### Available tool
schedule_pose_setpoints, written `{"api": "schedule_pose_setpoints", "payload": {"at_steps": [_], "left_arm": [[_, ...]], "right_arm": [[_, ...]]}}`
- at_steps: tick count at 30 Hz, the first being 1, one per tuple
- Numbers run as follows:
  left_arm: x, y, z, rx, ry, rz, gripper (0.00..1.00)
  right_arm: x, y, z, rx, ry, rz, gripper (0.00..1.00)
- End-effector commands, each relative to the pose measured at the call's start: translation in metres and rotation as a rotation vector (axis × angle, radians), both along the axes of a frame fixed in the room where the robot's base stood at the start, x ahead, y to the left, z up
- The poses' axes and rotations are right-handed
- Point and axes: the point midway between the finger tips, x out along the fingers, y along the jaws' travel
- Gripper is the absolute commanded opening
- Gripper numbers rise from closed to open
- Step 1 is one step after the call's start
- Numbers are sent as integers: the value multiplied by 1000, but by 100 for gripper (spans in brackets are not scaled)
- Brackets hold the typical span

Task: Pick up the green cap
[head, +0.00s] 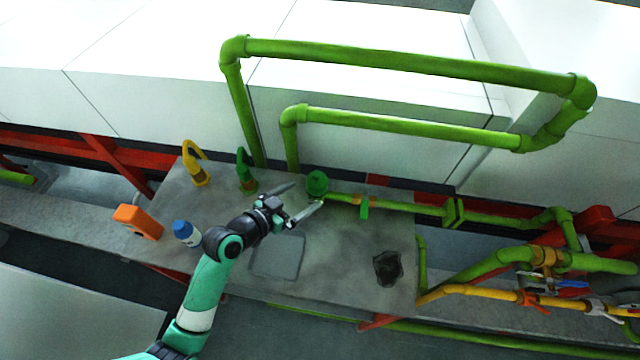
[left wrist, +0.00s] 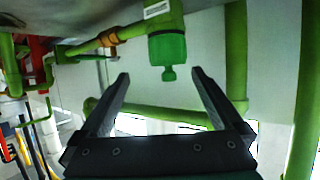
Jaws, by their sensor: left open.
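The green cap (head: 317,183) sits at the left end of a green pipe, near the back of the grey work surface in the head view. In the left wrist view the green cap (left wrist: 167,48) shows at top centre, with a small knob at its end. My left gripper (head: 308,193) is open and empty, just beside the cap in the head view. In the left wrist view its fingers (left wrist: 160,74) stand to either side of the knob in the picture. I cannot tell whether they reach around it. My right gripper is not in view.
The grey work surface (head: 340,262) bears a yellow hook-shaped piece (head: 196,168), a green one (head: 245,172), an orange box (head: 138,221), a blue-capped bottle (head: 186,232) and a dark patch (head: 387,268). Tall green pipes (head: 400,64) rise behind.

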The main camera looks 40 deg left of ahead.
Motion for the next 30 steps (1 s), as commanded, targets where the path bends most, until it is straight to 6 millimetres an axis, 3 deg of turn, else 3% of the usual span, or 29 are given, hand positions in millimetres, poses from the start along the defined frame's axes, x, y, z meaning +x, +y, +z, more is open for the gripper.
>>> {"api": "schedule_pose_setpoints", "payload": {"at_steps": [1, 8, 15, 25, 30], "left_arm": [[-1, 3, -8, 0, 0, 7, 100], [4, 6, -10, 1, -1, 12, 100], [45, 8, -28, 1, -3, 10, 100], [65, 10, -36, 1, -3, 12, 100], [92, 15, -49, 1, -2, 10, 100]], "right_arm": [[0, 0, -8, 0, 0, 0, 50], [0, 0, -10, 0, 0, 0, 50], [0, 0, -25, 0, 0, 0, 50], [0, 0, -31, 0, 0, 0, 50], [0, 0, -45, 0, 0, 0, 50]]}}
